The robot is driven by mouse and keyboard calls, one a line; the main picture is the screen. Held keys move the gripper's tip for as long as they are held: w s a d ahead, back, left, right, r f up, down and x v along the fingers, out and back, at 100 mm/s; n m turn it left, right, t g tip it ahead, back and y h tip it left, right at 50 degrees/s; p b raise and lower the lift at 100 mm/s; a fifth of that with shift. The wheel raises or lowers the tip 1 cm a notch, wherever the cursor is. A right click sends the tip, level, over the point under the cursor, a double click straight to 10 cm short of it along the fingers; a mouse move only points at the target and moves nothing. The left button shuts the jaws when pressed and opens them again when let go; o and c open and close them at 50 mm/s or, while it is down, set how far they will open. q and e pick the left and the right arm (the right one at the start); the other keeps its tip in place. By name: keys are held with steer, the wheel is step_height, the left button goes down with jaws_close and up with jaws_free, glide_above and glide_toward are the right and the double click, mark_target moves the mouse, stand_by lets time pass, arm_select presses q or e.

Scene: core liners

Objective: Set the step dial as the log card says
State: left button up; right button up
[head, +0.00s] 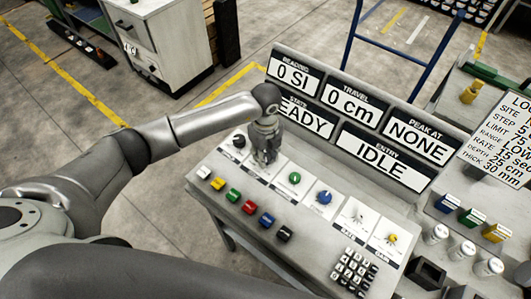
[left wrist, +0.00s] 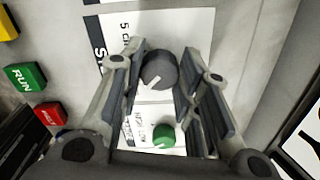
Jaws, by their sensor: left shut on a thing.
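The log card (head: 505,140) stands at the right edge of the head view, partly cut off. It has a STEP line, but I cannot read its value surely. My left gripper (head: 265,158) is down on the sloped panel (head: 225,185), between a black dial (head: 239,141) and a green dial (head: 294,178). In the left wrist view its fingers (left wrist: 162,88) are shut on a dark grey dial (left wrist: 160,68) with a white pointer towards lower left. The dial's label starts with S and a "5 c" mark shows; the rest is hidden. My right gripper is not in view.
A row of coloured buttons (head: 234,195) runs in front of the dials. A blue dial (head: 324,197), a switch and a keypad (head: 353,270) lie to the right. Displays behind include IDLE (head: 381,160) and TRAVEL 0 cm (head: 349,108). White-topped containers (head: 436,234) stand at right.

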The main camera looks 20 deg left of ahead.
arm_select(q)
steer(key=m+b, duration=0.2)
steer(key=shift+w+f+m+b, duration=0.1)
steer(key=shift+f+m+b, duration=0.05)
steer(key=shift+m+b, duration=0.2)
steer(key=m+b, duration=0.3)
steer(key=shift+m, duration=0.35)
steer(key=m+b, duration=0.9)
steer(key=m, duration=0.1)
steer(key=shift+d+b, duration=0.1)
steer(key=shift+b, duration=0.25)
steer(key=shift+r+m+b, duration=0.2)
steer(key=shift+m+b, duration=0.35)
steer(key=shift+m, duration=0.25)
